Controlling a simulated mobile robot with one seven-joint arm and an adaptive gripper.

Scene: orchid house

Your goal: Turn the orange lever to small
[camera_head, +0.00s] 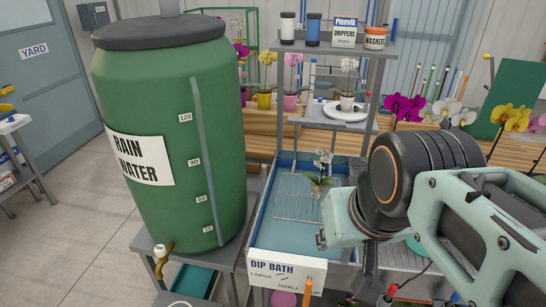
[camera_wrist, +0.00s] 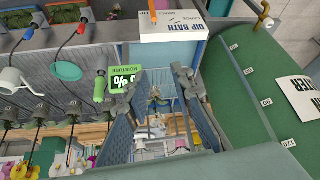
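The orange lever (camera_head: 308,288) stands at the right part of the white DIP BATH sign (camera_head: 270,272), on the front of the blue bath (camera_head: 300,245). The sign reads LARGE at left and SMALL nearer the lever; the lever covers part of the lettering to the right of SMALL. In the wrist view the lever (camera_wrist: 154,12) shows at the top edge, partly out of frame. My gripper (camera_wrist: 158,82) is open and empty, its two fingers apart over the bath, clear of the lever. In the head view my arm hides most of it.
A green rain-water barrel (camera_head: 170,130) stands left of the bath. A wire rack (camera_head: 297,205) and a potted white orchid (camera_head: 322,170) are in the bath. A green moisture meter (camera_wrist: 124,82) is beside my left finger in the wrist view. Shelves with pots stand behind.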

